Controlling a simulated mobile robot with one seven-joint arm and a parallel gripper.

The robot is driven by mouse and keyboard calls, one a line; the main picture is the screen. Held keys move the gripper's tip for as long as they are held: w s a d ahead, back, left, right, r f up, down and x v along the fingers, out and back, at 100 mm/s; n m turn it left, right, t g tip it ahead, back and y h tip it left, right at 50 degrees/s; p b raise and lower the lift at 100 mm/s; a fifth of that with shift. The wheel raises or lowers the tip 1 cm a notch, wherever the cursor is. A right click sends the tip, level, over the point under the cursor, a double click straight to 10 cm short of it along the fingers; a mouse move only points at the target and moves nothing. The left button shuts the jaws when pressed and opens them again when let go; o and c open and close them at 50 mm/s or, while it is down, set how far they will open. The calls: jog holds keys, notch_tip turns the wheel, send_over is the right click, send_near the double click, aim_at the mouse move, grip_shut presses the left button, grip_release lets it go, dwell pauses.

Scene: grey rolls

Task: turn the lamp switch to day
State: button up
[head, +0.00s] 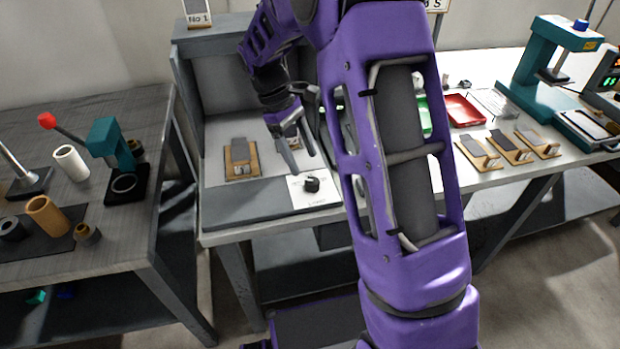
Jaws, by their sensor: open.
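The lamp switch (312,184) is a small black knob on a white plate (325,198) at the front edge of the grey lamp booth. The markings on the plate are too small to read, so I cannot tell which way the knob is turned. My gripper (302,162) is open and empty. Its fingers point down, a little above and behind the knob, and appear apart from it. My purple arm crosses the middle of the view and hides the right part of the booth.
A grey sample on a tan board (241,158) lies inside the booth, left of my gripper. Right of my arm are a red tray (464,110), several sample boards and a teal press (548,62). The left table holds a teal press with a red knob (112,150) and several rolls.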

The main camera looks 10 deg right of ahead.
aim_at(312, 180)
jog(key=x, duration=0.6)
jog(key=shift+f+b, duration=0.1)
jog(key=shift+b, duration=0.3)
jog(key=shift+c, duration=0.3)
grip_shut()
